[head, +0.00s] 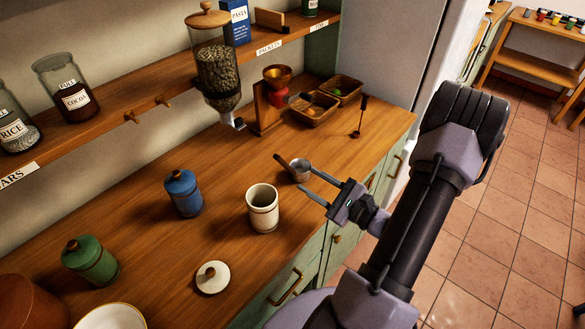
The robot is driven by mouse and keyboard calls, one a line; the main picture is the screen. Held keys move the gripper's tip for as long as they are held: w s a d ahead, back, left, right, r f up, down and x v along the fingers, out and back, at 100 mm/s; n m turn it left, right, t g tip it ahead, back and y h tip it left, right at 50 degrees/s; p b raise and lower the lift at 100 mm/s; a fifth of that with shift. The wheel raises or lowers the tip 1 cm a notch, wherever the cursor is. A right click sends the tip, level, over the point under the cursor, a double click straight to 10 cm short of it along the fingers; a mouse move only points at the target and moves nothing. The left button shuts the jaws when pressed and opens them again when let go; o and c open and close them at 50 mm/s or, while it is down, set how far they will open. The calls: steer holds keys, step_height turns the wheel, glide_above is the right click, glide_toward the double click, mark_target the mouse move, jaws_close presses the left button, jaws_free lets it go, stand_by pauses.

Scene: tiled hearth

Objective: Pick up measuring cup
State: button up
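A small grey metal measuring cup (300,171) with a dark handle stands on the wooden counter, right of centre. Its handle points up and to the left. My gripper (311,183) reaches in from the right with its two fingers spread apart. The fingertips are close to the cup, one near its right side and one lower, in front of it. Whether either finger touches the cup cannot be told from this view. Nothing is seen held between the fingers.
An open cream canister (263,211) stands close to the left of the lower finger. Its lid (212,277) lies nearby. A blue jar (183,193) and a green jar (90,261) stand left. A grain dispenser (216,68) and wooden trays (314,108) are behind.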

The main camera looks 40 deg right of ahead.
mark_target(286, 165)
steer(key=w, duration=0.3)
steer(key=w+b, duration=0.1)
steer(key=w, duration=0.3)
steer(key=w+a, duration=0.1)
steer(key=w, duration=0.2)
steer(key=shift+w+r+b, duration=0.25)
steer(key=shift+w+b, duration=0.05)
steer(key=shift+b, duration=0.05)
jaws_close()
stand_by(0.7)
